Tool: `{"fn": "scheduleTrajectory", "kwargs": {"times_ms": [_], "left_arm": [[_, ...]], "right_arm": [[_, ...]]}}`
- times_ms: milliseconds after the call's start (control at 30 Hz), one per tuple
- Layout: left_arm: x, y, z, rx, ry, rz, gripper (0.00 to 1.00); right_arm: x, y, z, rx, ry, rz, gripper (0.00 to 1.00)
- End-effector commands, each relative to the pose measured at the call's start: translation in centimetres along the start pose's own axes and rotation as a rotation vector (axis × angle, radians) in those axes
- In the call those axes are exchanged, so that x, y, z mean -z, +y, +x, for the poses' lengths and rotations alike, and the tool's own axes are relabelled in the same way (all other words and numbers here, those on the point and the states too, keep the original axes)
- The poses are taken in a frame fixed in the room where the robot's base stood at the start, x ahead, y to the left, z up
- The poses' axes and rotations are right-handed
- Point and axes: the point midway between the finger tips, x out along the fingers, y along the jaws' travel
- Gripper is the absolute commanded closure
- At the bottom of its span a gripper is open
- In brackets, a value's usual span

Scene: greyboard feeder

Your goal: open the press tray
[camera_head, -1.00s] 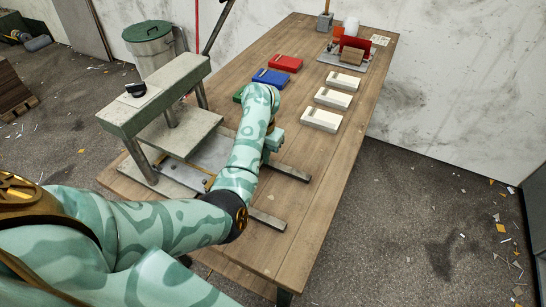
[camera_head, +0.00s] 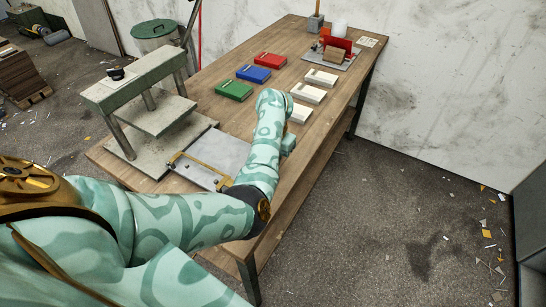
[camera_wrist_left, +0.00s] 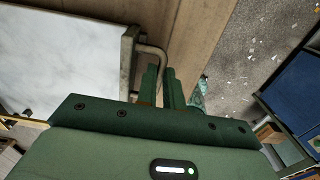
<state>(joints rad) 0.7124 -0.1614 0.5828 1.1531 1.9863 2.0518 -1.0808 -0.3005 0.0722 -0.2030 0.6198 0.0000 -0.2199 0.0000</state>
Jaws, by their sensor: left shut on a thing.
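The press (camera_head: 140,85) is a grey-green frame with a plate on posts, at the left of the wooden table. Its tray (camera_head: 218,155) is a flat grey sheet with a brass bar near its left side. It sticks out from under the press toward the right. In the left wrist view the tray's pale surface (camera_wrist_left: 65,60) fills the left, with a bent metal handle (camera_wrist_left: 152,50) at its edge. My left gripper (camera_wrist_left: 163,82) is shut on this handle. In the head view my left arm hides the handle and part of the tray. My right gripper is not in view.
Green (camera_head: 234,90), blue (camera_head: 253,74) and red (camera_head: 271,60) boxes lie behind my left arm. Several white trays (camera_head: 308,93) stand right of them. A fixture with a red block (camera_head: 338,46) is at the table's far end. Floor to the right is open.

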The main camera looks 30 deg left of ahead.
Motion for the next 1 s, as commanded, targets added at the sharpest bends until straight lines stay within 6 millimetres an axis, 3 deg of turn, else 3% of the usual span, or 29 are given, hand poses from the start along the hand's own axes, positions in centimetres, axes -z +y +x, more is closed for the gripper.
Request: {"fn": "scheduleTrajectory", "kwargs": {"times_ms": [233,300,333,667,767,1000], "left_arm": [[-0.1,0.0,-0.1,-0.001,-0.003,0.004,1.00],[-0.1,0.0,-0.1,-0.001,-0.003,0.004,0.74],[-0.1,0.0,-0.1,-0.001,-0.003,0.003,0.69],[-0.1,0.0,-0.5,-0.001,-0.002,0.001,0.69],[-0.1,0.0,-1.8,0.000,-0.004,0.002,0.69],[-0.1,0.0,-8.3,-0.001,-0.006,0.000,0.69]], "right_arm": [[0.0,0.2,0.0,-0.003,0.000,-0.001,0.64],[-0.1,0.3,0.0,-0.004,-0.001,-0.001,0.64],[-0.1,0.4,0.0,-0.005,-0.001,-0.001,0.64],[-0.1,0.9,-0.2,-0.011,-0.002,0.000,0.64],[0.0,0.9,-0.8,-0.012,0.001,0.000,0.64],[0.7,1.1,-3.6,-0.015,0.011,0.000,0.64]]}}
